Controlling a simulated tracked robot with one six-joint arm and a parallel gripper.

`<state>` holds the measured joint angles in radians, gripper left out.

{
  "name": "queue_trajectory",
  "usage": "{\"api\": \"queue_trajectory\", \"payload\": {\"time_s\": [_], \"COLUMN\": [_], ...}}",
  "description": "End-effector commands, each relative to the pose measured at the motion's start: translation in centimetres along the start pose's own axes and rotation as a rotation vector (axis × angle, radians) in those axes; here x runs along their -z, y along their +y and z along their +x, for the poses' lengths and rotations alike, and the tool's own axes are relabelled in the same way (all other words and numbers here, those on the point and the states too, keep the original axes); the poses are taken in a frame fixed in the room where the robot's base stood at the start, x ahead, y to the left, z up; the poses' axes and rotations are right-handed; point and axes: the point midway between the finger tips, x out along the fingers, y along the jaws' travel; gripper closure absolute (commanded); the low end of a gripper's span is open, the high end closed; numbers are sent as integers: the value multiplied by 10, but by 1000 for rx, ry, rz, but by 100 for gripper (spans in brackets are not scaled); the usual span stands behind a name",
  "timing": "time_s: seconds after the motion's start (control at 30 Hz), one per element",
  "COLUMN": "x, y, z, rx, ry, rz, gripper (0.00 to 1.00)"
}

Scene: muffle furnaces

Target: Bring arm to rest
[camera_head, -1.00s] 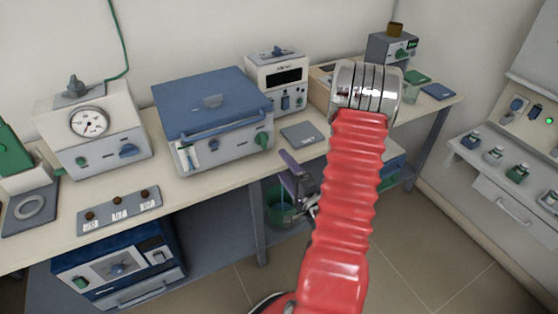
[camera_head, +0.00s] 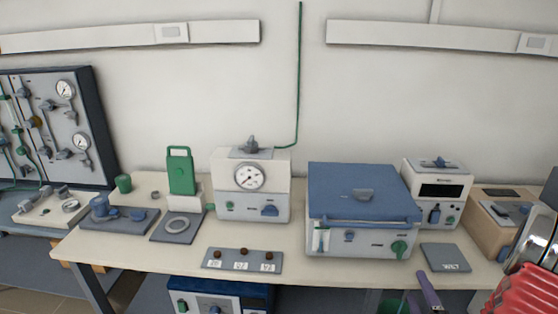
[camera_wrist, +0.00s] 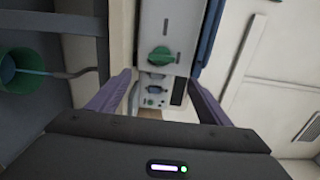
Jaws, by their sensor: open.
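My red-sleeved arm (camera_head: 530,290) with its silver joint shows at the lower right edge of the head view, mostly out of frame. A purple finger of my gripper (camera_head: 428,290) shows in front of the bench's front edge. In the wrist view, the two purple fingers of my gripper (camera_wrist: 160,84) are spread apart with nothing held between them. Beyond the fingers is a white panel with a green knob (camera_wrist: 161,56). I cannot tell whether the gripper touches the bench.
The bench (camera_head: 140,245) carries a blue-lidded box furnace (camera_head: 365,190), a white gauge unit (camera_head: 250,190), a display unit (camera_head: 437,190) and a flat grey plate (camera_head: 445,258). A blue unit (camera_head: 218,293) sits below. A green bucket (camera_wrist: 12,72) shows at left in the wrist view.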

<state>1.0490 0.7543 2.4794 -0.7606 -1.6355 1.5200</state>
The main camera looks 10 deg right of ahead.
Motion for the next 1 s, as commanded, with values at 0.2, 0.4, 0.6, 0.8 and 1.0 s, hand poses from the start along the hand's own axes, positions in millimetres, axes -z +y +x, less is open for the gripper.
{"api": "queue_trajectory", "payload": {"time_s": [0.2, 0.4, 0.6, 0.8, 1.0], "x": [0, 8, 22, 31, 33], "y": [18, 75, 123, 143, 143], "z": [-1, -12, -35, -57, -76], "rx": [-73, -305, -554, -766, -947], "ry": [-4, -7, -36, -99, -193], "rz": [-101, -267, -426, -578, -720], "gripper": [28, 28, 28, 28, 28]}}
